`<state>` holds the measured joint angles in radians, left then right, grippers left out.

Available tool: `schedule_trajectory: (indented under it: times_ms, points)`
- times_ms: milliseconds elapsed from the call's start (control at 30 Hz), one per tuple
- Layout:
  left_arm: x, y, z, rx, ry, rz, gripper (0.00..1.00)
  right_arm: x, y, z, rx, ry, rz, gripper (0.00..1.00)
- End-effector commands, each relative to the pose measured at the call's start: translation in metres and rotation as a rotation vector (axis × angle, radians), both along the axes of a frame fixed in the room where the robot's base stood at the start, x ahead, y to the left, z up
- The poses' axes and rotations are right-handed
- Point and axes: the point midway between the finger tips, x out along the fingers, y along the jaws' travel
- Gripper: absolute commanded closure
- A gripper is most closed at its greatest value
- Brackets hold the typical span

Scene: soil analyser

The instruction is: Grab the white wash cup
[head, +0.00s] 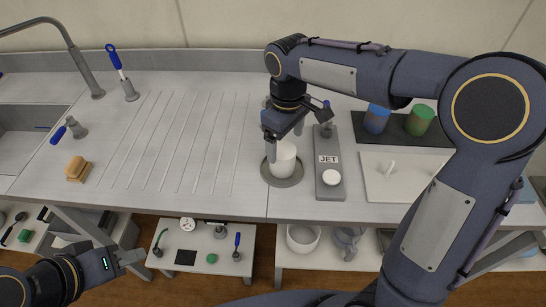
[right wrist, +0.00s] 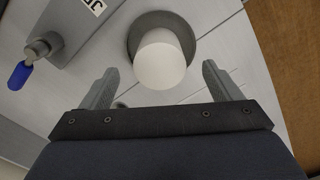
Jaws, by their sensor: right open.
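The white wash cup (head: 283,158) stands on a round dark grey base (head: 283,181) on the worktop. My right gripper (head: 286,141) is above and around the far side of the cup, pointing down. In the right wrist view the cup (right wrist: 160,62) shows just ahead of the open right fingers (right wrist: 160,88), roughly centred between them; no contact can be made out. My left gripper (head: 122,258) is low at the left, below the worktop's front edge and far from the cup. Its fingers are too small to read.
A grey unit labelled JET (head: 328,175) with a white round button stands close right of the cup. A blue jar (head: 376,119) and green jar (head: 419,120) stand on a dark mat behind. A white lidded panel (head: 400,185) lies right. The ribbed drainboard (head: 185,140) at left is clear.

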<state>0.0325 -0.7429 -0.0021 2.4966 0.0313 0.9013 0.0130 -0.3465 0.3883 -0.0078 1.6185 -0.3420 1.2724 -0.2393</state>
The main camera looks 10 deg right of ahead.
Motion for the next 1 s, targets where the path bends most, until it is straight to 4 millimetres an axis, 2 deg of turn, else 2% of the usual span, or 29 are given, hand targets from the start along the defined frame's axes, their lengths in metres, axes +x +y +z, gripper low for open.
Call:
schedule_trajectory:
  times_ms: [267, 533, 667, 867, 1000]
  points:
    - [0.000, 0.000, 0.000, 0.000, 0.000, 0.000, 0.64, 0.002, 0.001, -0.030, -0.003, 0.003, 0.001, 0.16]
    - [0.000, 0.000, 0.002, 0.000, 0.000, 0.000, 0.64, 0.006, 0.003, -0.068, -0.002, 0.004, 0.000, 0.16]
    - [0.000, 0.000, 0.003, 0.000, 0.000, 0.000, 0.64, 0.006, 0.003, -0.076, -0.001, 0.002, 0.000, 0.16]
    - [0.000, 0.000, 0.002, 0.000, 0.000, 0.000, 0.64, 0.006, 0.003, -0.076, -0.001, 0.001, -0.001, 0.16]
    - [0.000, 0.000, 0.002, 0.000, 0.000, 0.000, 0.64, 0.006, 0.003, -0.076, 0.000, 0.000, 0.000, 0.33]
